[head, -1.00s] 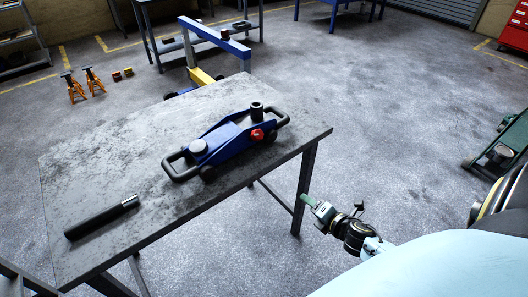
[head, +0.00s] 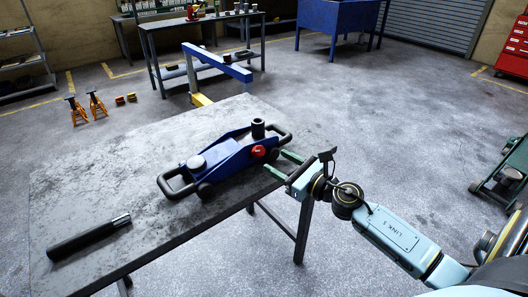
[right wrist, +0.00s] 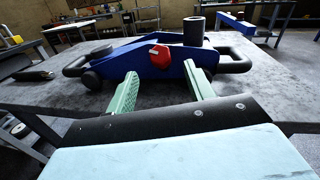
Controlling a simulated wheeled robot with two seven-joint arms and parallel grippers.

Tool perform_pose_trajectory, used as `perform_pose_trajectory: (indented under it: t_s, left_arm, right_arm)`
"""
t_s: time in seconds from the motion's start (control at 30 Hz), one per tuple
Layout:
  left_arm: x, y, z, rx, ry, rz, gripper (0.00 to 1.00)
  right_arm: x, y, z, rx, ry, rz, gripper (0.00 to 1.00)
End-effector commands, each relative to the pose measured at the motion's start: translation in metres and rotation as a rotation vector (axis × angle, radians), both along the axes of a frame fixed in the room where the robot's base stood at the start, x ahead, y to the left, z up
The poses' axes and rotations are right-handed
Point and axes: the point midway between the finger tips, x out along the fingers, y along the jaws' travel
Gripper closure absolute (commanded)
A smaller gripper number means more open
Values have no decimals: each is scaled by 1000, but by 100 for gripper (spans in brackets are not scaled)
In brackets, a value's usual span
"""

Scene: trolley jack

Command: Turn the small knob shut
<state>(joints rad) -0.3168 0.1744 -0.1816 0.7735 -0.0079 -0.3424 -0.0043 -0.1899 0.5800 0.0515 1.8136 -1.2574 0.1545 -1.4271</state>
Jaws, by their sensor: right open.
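The small red knob (head: 258,151) sits on the near side of the blue trolley jack (head: 232,158), close to its black upright socket. In the right wrist view the knob (right wrist: 160,56) is a red faceted disc with a small white mark, ahead of my fingers. My right gripper (head: 282,165) is at the table's right edge, just right of the jack. Its green fingers are apart and empty in the right wrist view (right wrist: 160,88), with the knob between their lines but beyond the tips. My left gripper is not in view.
A black handle bar (head: 90,238) lies on the near left of the worn grey table (head: 110,180). A blue and yellow hoist (head: 215,62) stands behind the table. Orange axle stands (head: 86,106) are on the floor at left. The table between jack and bar is clear.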

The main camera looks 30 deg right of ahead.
Motion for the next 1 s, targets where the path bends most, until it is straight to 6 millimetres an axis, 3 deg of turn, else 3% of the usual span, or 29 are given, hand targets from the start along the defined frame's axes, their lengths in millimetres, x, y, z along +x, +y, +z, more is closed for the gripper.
perform_pose_trajectory:
  t_s: [0.2, 0.4, 0.8, 1.0]
  left_arm:
    - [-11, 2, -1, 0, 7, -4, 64]
    - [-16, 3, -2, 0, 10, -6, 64]
    - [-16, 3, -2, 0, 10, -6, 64]
    - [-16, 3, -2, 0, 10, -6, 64]
  right_arm:
    - [35, 8, 2, 1, -2, 0, 47]
    - [55, 13, 1, 2, -1, -1, 47]
    - [61, 15, 0, 2, 0, 0, 47]
    - [61, 15, 0, 2, 0, 0, 71]
